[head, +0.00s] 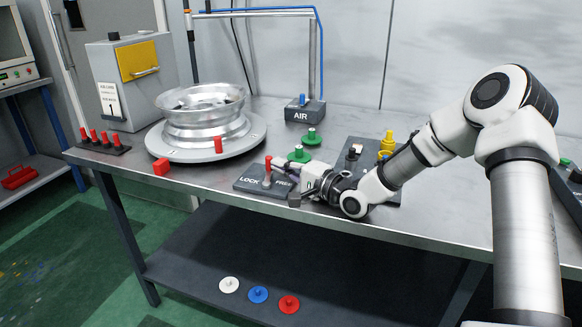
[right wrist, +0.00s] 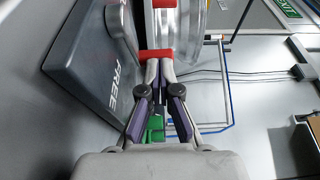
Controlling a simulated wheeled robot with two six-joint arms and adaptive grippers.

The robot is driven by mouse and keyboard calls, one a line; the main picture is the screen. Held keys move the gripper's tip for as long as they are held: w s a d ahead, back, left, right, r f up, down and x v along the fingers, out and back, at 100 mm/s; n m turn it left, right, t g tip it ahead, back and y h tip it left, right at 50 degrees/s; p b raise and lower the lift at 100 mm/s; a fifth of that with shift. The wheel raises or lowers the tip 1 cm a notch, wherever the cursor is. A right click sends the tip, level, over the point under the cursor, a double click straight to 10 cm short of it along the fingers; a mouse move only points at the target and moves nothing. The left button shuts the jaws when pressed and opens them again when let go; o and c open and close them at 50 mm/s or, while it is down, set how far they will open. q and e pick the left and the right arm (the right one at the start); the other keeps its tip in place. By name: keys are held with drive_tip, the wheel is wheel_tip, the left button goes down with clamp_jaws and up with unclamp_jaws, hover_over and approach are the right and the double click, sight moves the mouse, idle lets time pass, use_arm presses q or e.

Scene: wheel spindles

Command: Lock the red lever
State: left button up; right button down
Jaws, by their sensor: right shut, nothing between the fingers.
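The red lever (head: 267,168) stands roughly upright on a dark base plate (head: 243,185) near the table's front edge. The plate is marked LOCK on its left and FREE on its right. My right gripper (head: 282,168) comes in from the right, low over the FREE side, with its fingertips close to the lever. In the right wrist view the gripper (right wrist: 160,68) is shut and empty. The red lever (right wrist: 156,55) lies just past its fingertips there; I cannot tell whether they touch. The plate (right wrist: 85,75) fills the left of that view. My left gripper is out of view.
Green knobs (head: 299,155) and the AIR box (head: 305,110) stand behind the lever. A dark plate with yellow knobs (head: 387,142) lies behind my right arm.

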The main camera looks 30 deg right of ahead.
drive_tip(key=shift+w+a, duration=0.5)
drive_tip(key=shift+w, duration=0.2)
drive_tip(key=shift+w+a, duration=0.1)
drive_tip(key=v, duration=0.7)
drive_tip(key=shift+r, duration=0.1)
drive_tip(key=shift+s, duration=0.3)
idle(0.4)
